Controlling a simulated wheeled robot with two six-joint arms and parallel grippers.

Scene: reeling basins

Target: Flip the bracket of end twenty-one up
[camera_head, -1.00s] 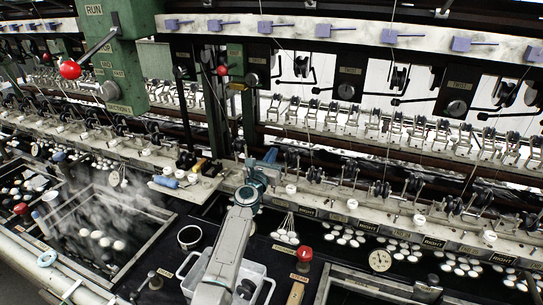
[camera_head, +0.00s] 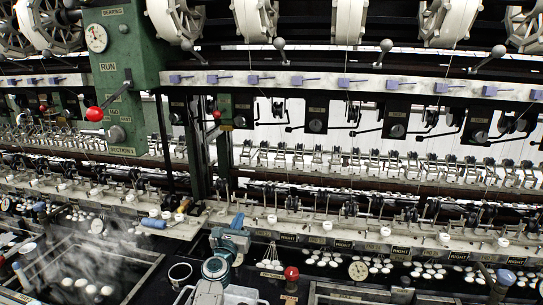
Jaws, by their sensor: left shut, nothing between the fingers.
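A long row of small metal brackets (camera_head: 345,163) with dark rollers runs across the machine behind the pale front rail. I cannot read end numbers, so I cannot tell which bracket is end twenty-one's. My left gripper (camera_head: 238,222) is at lower centre, in front of the front rail (camera_head: 300,216) and below the bracket row, apart from the brackets. It is shut and empty, and its fingertips are small and hard to make out. My right gripper is not in view.
A green post with a red-knobbed lever (camera_head: 95,114) stands at left. Dark basins with white cocoons (camera_head: 80,286) lie in front. Large white reels (camera_head: 350,20) hang above.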

